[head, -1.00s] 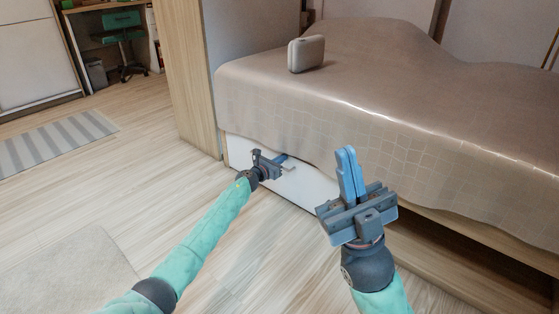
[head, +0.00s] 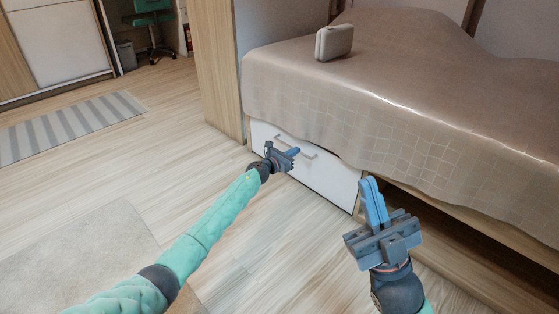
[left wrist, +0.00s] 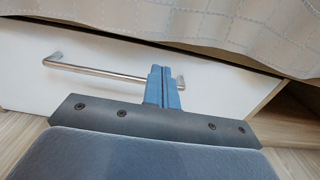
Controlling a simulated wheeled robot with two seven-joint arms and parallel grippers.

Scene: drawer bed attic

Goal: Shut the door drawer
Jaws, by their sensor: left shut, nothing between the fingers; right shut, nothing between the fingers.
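The white drawer front (head: 328,183) with a silver bar handle (head: 312,153) is low under the bed, beneath the hanging cover. It shows little or no gap, but the cover hides its top edge. In the left wrist view the drawer front (left wrist: 215,92) and its handle (left wrist: 85,68) fill the middle. My left gripper (head: 296,151) is shut and empty, its blue fingertips in front of the handle's right part; I cannot tell if they touch. My right gripper (head: 369,182) is shut and empty, pointing up in front of the bed, right of the drawer.
The bed (head: 420,90) has a beige cover and a small grey case (head: 334,42) on top. An open dark recess (head: 450,215) lies right of the drawer. The wooden floor (head: 225,150) before the drawer is clear, with a striped rug (head: 70,125) at left.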

